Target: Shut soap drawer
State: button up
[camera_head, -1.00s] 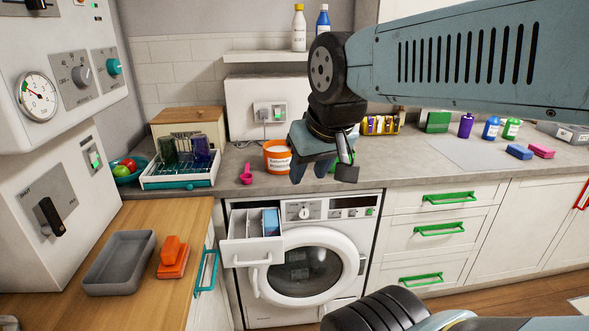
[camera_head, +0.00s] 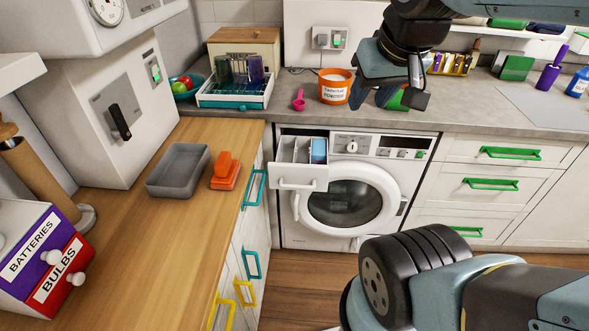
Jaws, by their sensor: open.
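The white soap drawer (camera_head: 298,183) sticks out of the upper left of the washing machine (camera_head: 352,207). It is pulled open, with compartments and a blue piece showing inside. Its front has a white bar handle. The machine's round door looks closed. My gripper (camera_head: 387,104) hangs above the counter, up and to the right of the drawer and apart from it. Its fingers are spread and hold nothing that I can see.
An orange tub (camera_head: 335,86) and a pink scoop (camera_head: 299,100) stand on the counter (camera_head: 440,112) behind the machine. A wooden worktop (camera_head: 150,225) with a grey tray (camera_head: 178,170) lies left. Floor (camera_head: 300,285) shows before the machine.

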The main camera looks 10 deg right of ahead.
aim_at(300, 161)
jog(key=k, duration=0.45)
jog(key=u, duration=0.8)
jog(key=k, duration=1.2)
jog(key=z, duration=0.8)
jog(key=i, duration=1)
jog(key=u, duration=0.05)
